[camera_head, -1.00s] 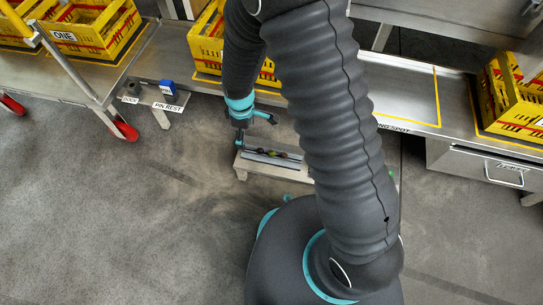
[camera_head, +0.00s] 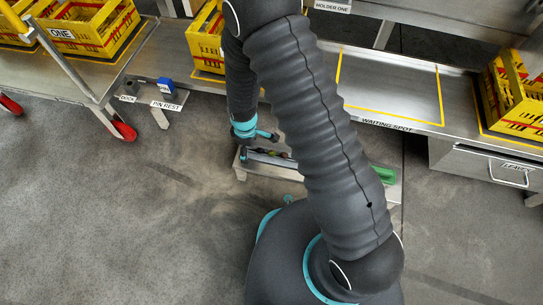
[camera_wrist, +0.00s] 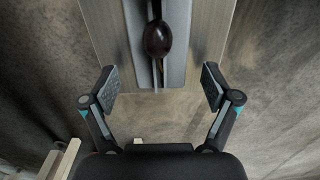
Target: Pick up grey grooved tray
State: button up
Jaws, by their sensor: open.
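The grey grooved tray (camera_wrist: 178,65) runs lengthwise down the middle of the wrist view, with a dark round fruit-like item (camera_wrist: 158,40) in its groove. In the head view the tray (camera_head: 262,163) lies on a low metal stand (camera_head: 258,171), largely hidden by my arm. My gripper (camera_wrist: 158,85) is open and empty. Its two fingers are spread either side of the tray's near end, apart from it. In the head view the gripper is just above the left part of the tray, partly hidden.
A green object (camera_head: 384,174) lies on the stand's right end. Behind is a long metal bench with a yellow-outlined spot (camera_head: 390,90) that looks empty and a yellow crate (camera_head: 515,95) at right. Another yellow crate (camera_head: 207,45) stands behind my arm.

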jog(key=c, duration=1.3)
